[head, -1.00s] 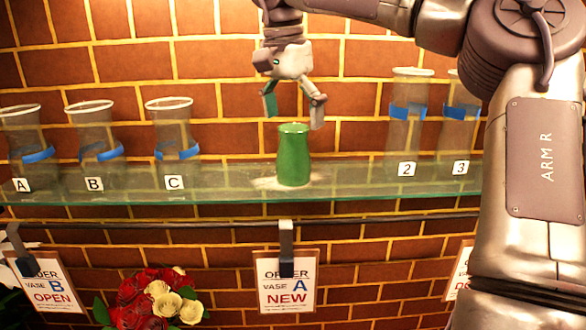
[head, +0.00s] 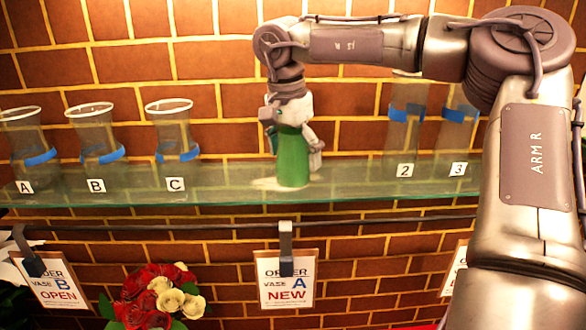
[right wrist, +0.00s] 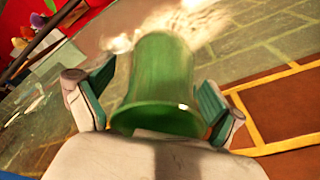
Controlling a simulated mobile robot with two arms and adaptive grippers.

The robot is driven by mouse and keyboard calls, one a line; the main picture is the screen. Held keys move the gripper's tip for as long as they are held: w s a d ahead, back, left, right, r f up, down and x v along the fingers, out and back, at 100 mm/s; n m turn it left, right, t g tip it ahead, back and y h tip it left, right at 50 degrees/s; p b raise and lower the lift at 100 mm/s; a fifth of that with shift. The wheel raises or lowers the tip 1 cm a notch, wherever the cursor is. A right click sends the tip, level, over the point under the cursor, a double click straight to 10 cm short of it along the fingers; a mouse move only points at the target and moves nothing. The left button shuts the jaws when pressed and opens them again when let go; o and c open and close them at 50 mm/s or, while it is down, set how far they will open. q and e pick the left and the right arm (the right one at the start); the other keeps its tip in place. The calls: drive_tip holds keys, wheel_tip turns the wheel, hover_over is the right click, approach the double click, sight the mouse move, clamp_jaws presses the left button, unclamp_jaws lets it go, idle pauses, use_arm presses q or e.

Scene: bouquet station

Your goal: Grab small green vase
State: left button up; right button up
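The small green vase (head: 292,160) stands upright on the glass shelf in the middle of the head view. My right gripper (head: 294,150) has come down over it from above, with one finger on each side and its palm over the vase's top. In the right wrist view the vase (right wrist: 160,80) sits between the two green-padded fingers of the gripper (right wrist: 155,100). A gap shows at the left finger; the right finger is close to the vase's rim, and contact is unclear. The fingers are spread. My left gripper is not in view.
Clear vases A (head: 24,145), B (head: 97,140) and C (head: 174,140) stand left on the glass shelf (head: 225,190). Clear vases 2 (head: 404,135) and 3 (head: 457,135) stand right. Below hang order cards (head: 286,285) beside red and cream roses (head: 150,295). A brick wall is behind.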

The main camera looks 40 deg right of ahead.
drive_tip(key=c, duration=1.4)
